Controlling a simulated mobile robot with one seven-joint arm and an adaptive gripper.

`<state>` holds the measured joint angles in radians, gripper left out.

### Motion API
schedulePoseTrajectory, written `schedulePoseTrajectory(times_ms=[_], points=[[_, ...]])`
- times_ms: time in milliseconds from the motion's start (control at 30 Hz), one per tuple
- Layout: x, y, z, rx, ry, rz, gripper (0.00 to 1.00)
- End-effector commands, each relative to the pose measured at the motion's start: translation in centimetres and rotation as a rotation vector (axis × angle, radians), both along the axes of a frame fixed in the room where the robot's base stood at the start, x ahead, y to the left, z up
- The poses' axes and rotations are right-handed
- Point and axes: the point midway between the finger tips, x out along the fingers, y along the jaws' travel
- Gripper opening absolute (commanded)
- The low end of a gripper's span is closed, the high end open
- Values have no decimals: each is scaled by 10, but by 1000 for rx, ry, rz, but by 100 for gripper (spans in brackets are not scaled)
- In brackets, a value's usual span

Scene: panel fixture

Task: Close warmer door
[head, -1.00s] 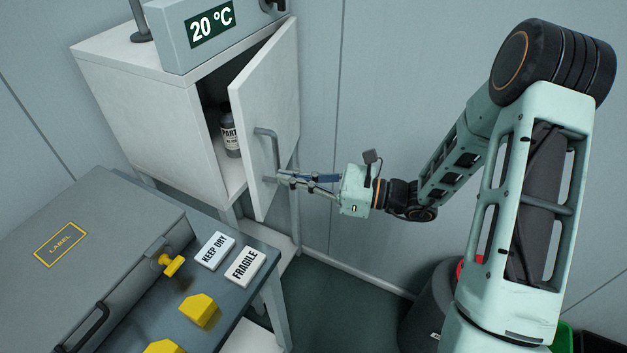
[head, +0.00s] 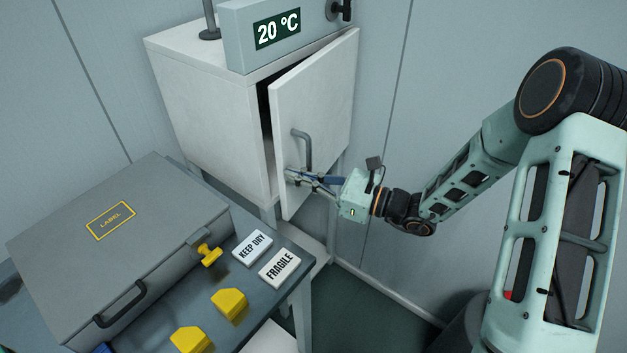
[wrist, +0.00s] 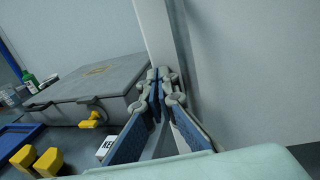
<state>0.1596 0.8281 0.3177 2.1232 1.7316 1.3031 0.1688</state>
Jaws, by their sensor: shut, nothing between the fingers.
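The warmer (head: 205,115) is a white cabinet with a grey display box on top reading 20 °C. Its door (head: 325,95) stands partly open, with a narrow dark gap along its left edge. A grey bar handle (head: 305,148) is on the door's outer face. My gripper (head: 290,174) is shut and empty, its tips at the door's outer face just below the handle, near the free edge. In the wrist view the gripper (wrist: 160,75) has its fingertips together close to the pale door; I cannot tell whether they touch it.
A table at the left bears a grey case (head: 150,235) with a yellow latch, yellow blocks (head: 229,303), and KEEP DRY (head: 252,248) and FRAGILE (head: 279,268) labels. A wall lies behind. Open floor (head: 375,295) shows below my arm.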

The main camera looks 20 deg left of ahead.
Motion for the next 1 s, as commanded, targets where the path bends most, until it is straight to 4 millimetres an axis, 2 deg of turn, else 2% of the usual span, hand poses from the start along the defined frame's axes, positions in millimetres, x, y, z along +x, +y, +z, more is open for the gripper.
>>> schedulePoseTrajectory(times_ms=[33,100,200,300,733,1000], points=[[1,14,-1,2,-1,4,0],[5,29,-1,1,-1,2,0],[9,46,-1,1,0,1,0],[11,54,-1,0,1,0,0],[11,57,3,7,-3,3,0],[16,40,3,4,-1,2,0]])
